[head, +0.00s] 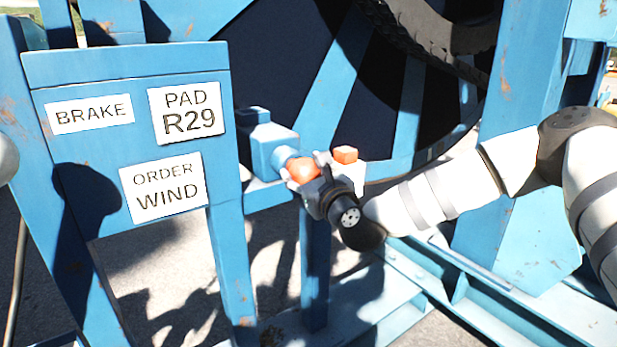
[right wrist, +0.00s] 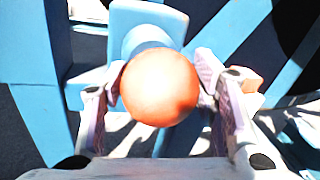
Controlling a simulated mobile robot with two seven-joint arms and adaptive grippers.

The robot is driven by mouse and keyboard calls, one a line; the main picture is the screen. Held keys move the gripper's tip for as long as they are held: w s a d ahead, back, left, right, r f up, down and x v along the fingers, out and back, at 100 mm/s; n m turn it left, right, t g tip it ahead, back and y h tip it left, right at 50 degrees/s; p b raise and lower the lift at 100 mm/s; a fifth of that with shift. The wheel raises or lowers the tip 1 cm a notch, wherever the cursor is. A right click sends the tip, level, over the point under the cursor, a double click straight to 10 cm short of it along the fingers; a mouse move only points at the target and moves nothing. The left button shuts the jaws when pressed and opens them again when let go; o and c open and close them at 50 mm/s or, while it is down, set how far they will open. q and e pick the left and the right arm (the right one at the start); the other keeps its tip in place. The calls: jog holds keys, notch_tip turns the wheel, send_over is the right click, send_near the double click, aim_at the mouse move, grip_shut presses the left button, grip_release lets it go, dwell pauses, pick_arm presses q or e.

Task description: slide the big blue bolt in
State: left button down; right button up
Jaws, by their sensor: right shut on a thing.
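The big blue bolt (head: 283,155) shows as a short blue shaft ending in a round orange knob (head: 302,170), in front of a blue housing block (head: 267,143) on the frame. My right gripper (head: 308,172) is shut on the orange knob. In the right wrist view, the knob (right wrist: 160,87) sits between the two fingers of my right gripper (right wrist: 160,92), with the wide blue end of the bolt (right wrist: 147,28) behind it. How deep the bolt sits in the housing is hidden.
A blue panel (head: 140,100) with BRAKE, PAD R29 and ORDER WIND labels stands at left. The big reel (head: 330,90) is behind. Blue base beams (head: 480,300) run along the lower right.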

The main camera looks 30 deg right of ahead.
jog(key=o, duration=1.5)
jog(key=shift+w, duration=0.1)
jog(key=shift+o, duration=0.9)
jog(key=shift+w, duration=0.15)
jog(key=s+a, duration=0.1)
jog(key=s, duration=1.1)
jog(key=shift+a, duration=0.2)
